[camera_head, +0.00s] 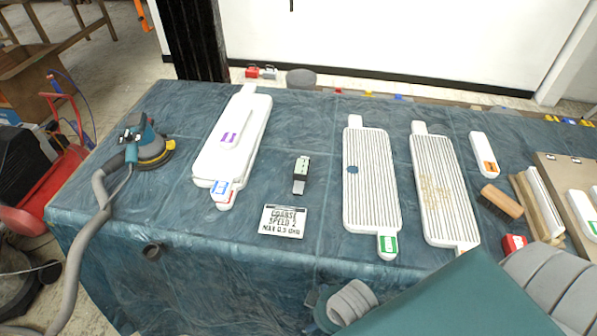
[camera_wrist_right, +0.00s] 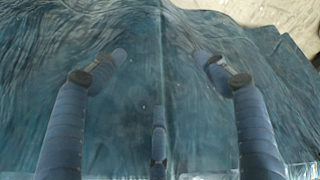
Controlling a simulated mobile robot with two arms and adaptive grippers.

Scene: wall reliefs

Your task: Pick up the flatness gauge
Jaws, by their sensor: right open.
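My right gripper (camera_head: 325,306) is at the table's front edge, below and apart from the gauge, partly hidden by my own arm. In the right wrist view my right gripper (camera_wrist_right: 162,66) is open, its fingers wide apart with only blue sheeting between them. The gauge does not show in the wrist view. My left gripper is not in view.
A stencil plate (camera_head: 283,221) lies just in front of the gauge. White panels lie left (camera_head: 207,160) and right (camera_head: 372,190) of it. A sander (camera_head: 148,148) with a grey hose sits at the left. A brush (camera_head: 501,201) lies at the right. Bare sheeting surrounds the gauge.

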